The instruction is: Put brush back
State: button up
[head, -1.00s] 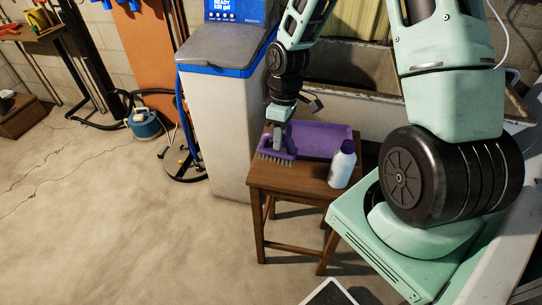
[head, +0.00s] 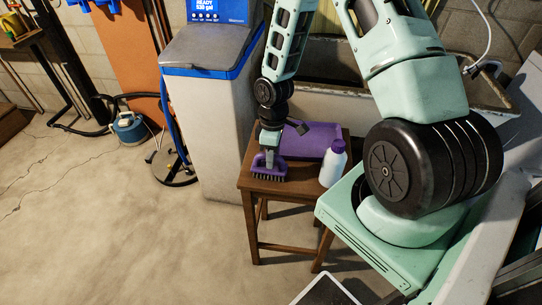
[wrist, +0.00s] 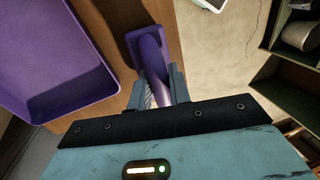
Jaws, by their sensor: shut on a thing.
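The purple brush (head: 268,172) has dark bristles pointing down at the front left of a wooden stool, at or just above the stool top; I cannot tell whether they touch it. My gripper (head: 269,156) is shut on its handle from above. In the wrist view the brush (wrist: 148,46) sits between the two fingers of my gripper (wrist: 160,88). A purple tray (head: 309,146) lies on the stool behind and to the right of the brush. It also shows in the wrist view (wrist: 68,98), beside the brush and apart from it.
A white bottle with a purple cap (head: 333,165) stands at the stool's right. The wooden stool (head: 290,190) has bare top in front of the tray. A water softener (head: 212,120) stands behind left, and a sink basin (head: 350,105) behind. The floor at left is open.

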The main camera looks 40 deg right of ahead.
jog(key=shift+f, duration=0.15)
jog(key=o, duration=0.9)
notch_tip(320, 180, up, 11)
jog(key=w+d, duration=0.2)
jog(key=s+a+r+t+h, duration=0.1)
jog(key=s+a+r, duration=0.5)
jog(key=a, duration=0.5)
jog(key=s+a+r, duration=0.6)
jog(key=a, duration=0.4)
jog(key=s+a, duration=0.1)
jog(key=s, duration=0.1)
jog(key=s+a+r, duration=0.1)
jog(key=s, duration=0.2)
jog(key=s+a+r, duration=0.1)
jog(key=s+a, duration=0.1)
jog(key=shift+s+r, duration=0.15)
jog(key=shift+s, duration=0.05)
